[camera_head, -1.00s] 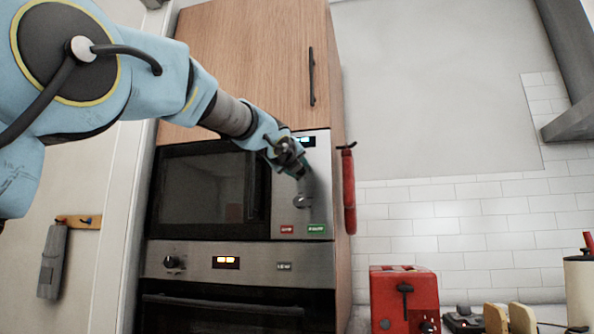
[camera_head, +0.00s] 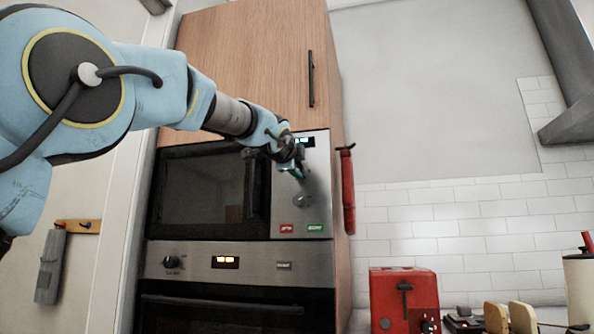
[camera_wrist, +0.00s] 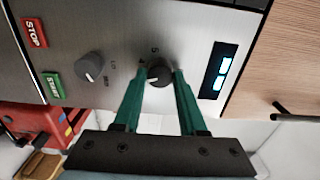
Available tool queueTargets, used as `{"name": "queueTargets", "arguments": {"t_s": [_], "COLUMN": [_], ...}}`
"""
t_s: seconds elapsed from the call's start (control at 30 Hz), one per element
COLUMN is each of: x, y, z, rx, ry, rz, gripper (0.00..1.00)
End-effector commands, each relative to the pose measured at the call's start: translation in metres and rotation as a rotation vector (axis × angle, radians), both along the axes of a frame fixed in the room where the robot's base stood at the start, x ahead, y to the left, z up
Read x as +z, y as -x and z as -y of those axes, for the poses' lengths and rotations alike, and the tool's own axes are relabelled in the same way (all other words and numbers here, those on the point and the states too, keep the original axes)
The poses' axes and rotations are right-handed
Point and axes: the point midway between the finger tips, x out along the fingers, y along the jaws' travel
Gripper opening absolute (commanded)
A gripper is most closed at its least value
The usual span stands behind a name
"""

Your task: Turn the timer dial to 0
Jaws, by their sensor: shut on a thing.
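The microwave's control panel (camera_head: 316,185) has two round dials. The upper dial, which I take as the timer dial, is dark with a pale pointer mark (camera_wrist: 159,73) and sits beside the display in the wrist view. My gripper (camera_wrist: 160,75) has its green fingers shut on this dial, one on each side. In the head view my gripper (camera_head: 300,172) is at the upper panel and hides most of this dial. The markings around it are partly covered and too small to read fully. The lower dial (camera_wrist: 90,66) is apart from the fingers and also shows in the head view (camera_head: 301,201).
The lit display (camera_wrist: 217,70) is beside the gripped dial. A red STOP button (camera_wrist: 34,33) and green START button (camera_wrist: 53,88) lie beyond the lower dial. A red fire extinguisher (camera_head: 348,190) hangs right of the cabinet. A red toaster (camera_head: 404,298) stands lower right.

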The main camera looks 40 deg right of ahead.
Motion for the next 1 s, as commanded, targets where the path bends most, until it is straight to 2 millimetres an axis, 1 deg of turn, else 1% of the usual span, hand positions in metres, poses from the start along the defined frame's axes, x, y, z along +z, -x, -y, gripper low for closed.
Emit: {"name": "queueTargets", "arguments": {"t_s": [0.1,1.0], "x": [-0.0031,-0.0024], "y": [-0.0008,-0.0014], "z": [0.0001,0.0000], "rx": [0.002,0.003], "ry": [0.057,0.517], "rz": [-0.094,-0.814], "gripper": [0.00,0.00]}}
